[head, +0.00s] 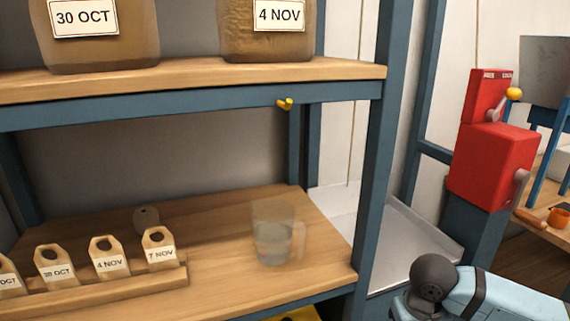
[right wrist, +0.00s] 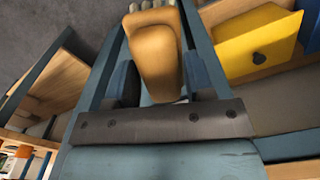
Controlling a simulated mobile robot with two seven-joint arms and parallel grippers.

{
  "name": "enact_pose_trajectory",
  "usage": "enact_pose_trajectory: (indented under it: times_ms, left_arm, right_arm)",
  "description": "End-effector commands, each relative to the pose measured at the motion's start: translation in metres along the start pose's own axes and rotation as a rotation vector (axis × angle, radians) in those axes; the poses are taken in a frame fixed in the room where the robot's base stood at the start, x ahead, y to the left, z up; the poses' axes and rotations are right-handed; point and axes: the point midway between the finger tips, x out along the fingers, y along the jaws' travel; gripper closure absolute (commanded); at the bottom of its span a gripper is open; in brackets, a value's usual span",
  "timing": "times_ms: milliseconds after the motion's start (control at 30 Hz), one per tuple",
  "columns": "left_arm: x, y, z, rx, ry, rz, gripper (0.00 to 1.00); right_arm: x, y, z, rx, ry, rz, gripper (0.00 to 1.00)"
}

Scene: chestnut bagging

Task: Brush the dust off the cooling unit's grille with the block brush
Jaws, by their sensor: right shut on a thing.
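The block brush (right wrist: 154,48) shows in the right wrist view as a tan-orange block with pale tufts at its far end. My right gripper (right wrist: 160,78) is shut on it, with a dark blue finger on each side. In the head view only part of my right arm shows at the bottom right; its gripper and the brush are out of that picture. My left gripper is in neither view. I cannot make out the cooling unit or its grille in either view.
A blue-framed shelf (head: 190,104) fills the head view's left side. Its lower board holds a clear jug (head: 272,240) and several dated tags (head: 110,260). A red machine (head: 492,160) stands at right. A yellow box with a dark knob (right wrist: 255,45) lies beside the brush in the wrist view.

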Motion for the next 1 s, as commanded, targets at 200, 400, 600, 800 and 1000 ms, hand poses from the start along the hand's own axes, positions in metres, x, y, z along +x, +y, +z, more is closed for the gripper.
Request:
enact_pose_trajectory:
  times_ms: [200,400,600,800,1000]
  left_arm:
    - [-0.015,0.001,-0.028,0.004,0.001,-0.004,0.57]
    - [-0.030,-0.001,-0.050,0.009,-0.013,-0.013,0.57]
    - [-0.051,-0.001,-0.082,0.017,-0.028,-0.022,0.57]
    - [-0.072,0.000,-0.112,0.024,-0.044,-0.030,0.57]
    - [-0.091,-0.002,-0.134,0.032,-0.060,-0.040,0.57]
  right_arm:
    - [-0.036,-0.006,0.000,-0.007,0.000,0.001,0.71]
    - [-0.079,-0.006,0.000,-0.006,0.000,0.001,0.71]
    - [-0.136,-0.006,0.000,-0.006,0.000,0.001,0.71]
    - [-0.193,-0.006,0.000,-0.006,0.000,0.001,0.71]
    - [-0.240,-0.006,0.000,-0.006,0.000,0.001,0.71]
